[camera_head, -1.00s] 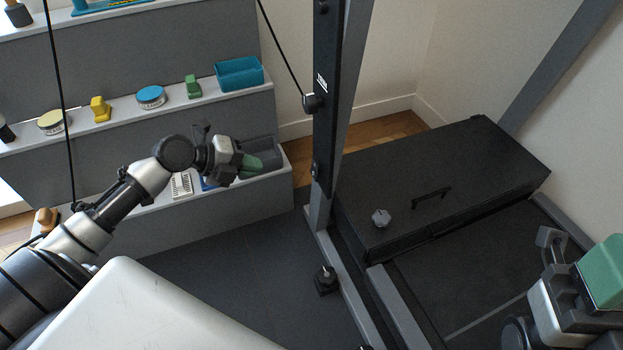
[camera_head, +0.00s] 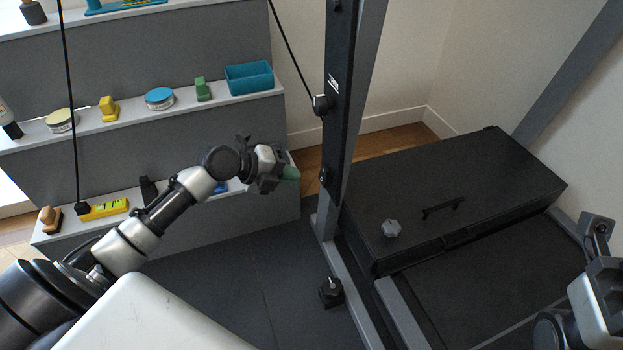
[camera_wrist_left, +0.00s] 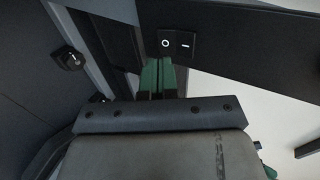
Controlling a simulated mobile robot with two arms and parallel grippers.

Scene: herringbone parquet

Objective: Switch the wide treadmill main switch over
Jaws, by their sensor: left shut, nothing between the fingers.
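A wide black rocker switch (camera_wrist_left: 177,43), marked O and I, sits on a dark panel in the left wrist view. My left gripper (camera_wrist_left: 158,72) has its green fingertips together and empty, just below the switch's O side; I cannot tell whether they touch it. In the head view, my left gripper (camera_head: 290,173) is left of the dark upright post (camera_head: 345,110), and the rocker is not visible there. My right gripper (camera_head: 600,280) is at the right edge, its fingertips out of frame.
A small dark knob (camera_wrist_left: 68,58) with a white mark is at left in the wrist view. In the head view, the black treadmill housing (camera_head: 465,195) carries a grey knob (camera_head: 392,228) and a handle. Stepped shelves (camera_head: 130,170) with small items stand at left.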

